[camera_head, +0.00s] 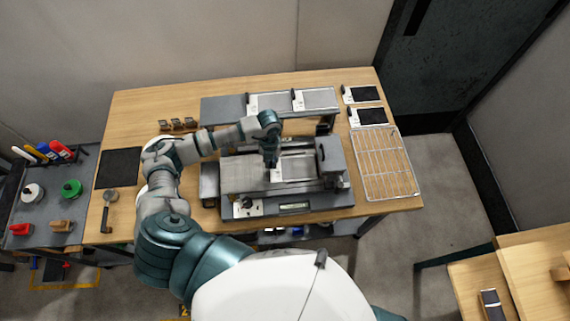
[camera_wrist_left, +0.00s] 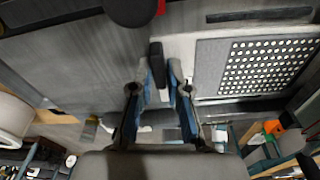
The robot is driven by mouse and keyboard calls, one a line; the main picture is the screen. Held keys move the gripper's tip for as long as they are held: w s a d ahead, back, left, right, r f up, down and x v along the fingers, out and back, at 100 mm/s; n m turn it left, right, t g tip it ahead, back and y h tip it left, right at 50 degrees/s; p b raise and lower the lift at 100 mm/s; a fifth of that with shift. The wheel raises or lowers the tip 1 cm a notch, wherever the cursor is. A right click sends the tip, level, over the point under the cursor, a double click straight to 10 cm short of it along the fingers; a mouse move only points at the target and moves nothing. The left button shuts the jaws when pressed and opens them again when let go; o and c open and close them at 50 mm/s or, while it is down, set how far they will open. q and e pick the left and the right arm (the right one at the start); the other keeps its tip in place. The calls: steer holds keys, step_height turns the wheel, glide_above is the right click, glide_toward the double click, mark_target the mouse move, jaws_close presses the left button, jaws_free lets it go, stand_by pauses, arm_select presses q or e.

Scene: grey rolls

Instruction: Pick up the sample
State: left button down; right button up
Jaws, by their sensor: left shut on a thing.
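My left gripper (camera_head: 271,162) reaches down over the grey bench machine (camera_head: 243,178) in the middle of the wooden table. In the left wrist view, the gripper's blue-edged fingers (camera_wrist_left: 160,82) are closed together on a small dark upright piece (camera_wrist_left: 156,58). I cannot tell for sure whether this piece is the sample or part of the machine. Beside it, in the same view, is a pale plate with a perforated panel (camera_wrist_left: 255,66). In the head view, the gripper hides the piece. My right gripper is not in view.
A second grey machine (camera_head: 225,107) stands behind. A wire rack (camera_head: 383,163) and small dark pads (camera_head: 372,116) lie at the right. A black mat (camera_head: 118,168) lies at the left. A dark cart (camera_head: 45,205) with tools stands left of the table.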

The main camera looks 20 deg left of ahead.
arm_select(q)
steer(key=shift+a+r, duration=0.1)
steer(key=shift+r, duration=0.1)
step_height(320, 180, up, 7)
steer(key=shift+s+a+f+b, duration=0.1)
steer(key=shift+f+b, duration=0.05)
steer(key=shift+b, duration=0.5)
steer(key=s+a+b, duration=0.2)
steer(key=s+a, duration=0.3)
steer(key=a, duration=0.3)
steer(key=s+a+b, duration=0.1)
steer(key=s+a, duration=0.4)
steer(key=a, duration=0.3)
steer(key=shift+a+b, duration=0.35)
steer(key=shift+a, duration=0.05)
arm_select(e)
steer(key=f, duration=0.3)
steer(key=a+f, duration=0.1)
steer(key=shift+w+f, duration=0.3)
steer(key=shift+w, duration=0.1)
arm_select(q)
steer(key=shift+s, duration=0.2)
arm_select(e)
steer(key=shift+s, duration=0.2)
